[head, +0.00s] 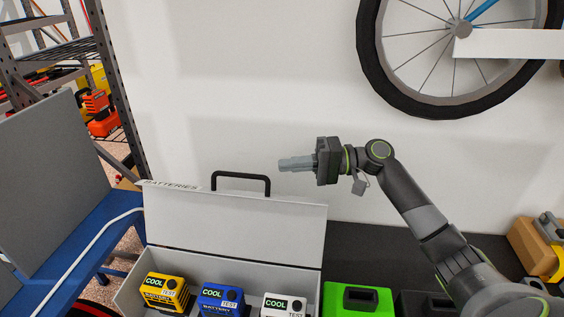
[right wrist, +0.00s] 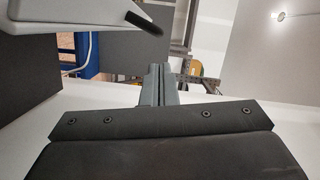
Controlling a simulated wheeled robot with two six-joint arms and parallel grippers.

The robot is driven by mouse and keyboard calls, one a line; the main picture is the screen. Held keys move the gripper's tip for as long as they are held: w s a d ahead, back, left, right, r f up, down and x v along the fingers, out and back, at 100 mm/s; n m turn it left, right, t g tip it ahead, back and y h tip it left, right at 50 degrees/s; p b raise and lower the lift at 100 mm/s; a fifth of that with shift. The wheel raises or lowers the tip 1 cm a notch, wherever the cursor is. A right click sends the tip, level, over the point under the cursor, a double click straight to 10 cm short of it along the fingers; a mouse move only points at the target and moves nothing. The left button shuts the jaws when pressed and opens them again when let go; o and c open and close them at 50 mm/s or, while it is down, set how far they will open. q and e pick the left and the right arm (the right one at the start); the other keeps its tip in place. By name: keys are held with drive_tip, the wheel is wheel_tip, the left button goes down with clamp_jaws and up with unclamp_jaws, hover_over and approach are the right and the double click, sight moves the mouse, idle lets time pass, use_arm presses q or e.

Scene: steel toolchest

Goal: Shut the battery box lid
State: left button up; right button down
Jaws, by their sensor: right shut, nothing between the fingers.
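The battery box (head: 128,298) stands on the dark bench at the lower middle of the head view. Its grey lid (head: 236,228) is open and stands up at the back, with a black handle (head: 241,174) on its top edge and "BATTERIES" lettering. Yellow, blue and white batteries sit inside the box. My right gripper (head: 282,164) is shut and empty, above and to the right of the handle, apart from the lid, fingers pointing left. In the right wrist view its fingers (right wrist: 157,84) are together, and the handle (right wrist: 142,22) shows at upper left. My left gripper is not in view.
A green case (head: 340,299) stands right of the box. A bicycle wheel (head: 400,100) hangs on the white wall at upper right. A blue bench (head: 78,240) and a metal shelf rack (head: 118,90) stand at left. The wall area around the gripper is clear.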

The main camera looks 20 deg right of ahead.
drive_tip(key=p+x, duration=0.4)
drive_tip(key=x, duration=0.4)
drive_tip(key=shift+a, duration=0.35)
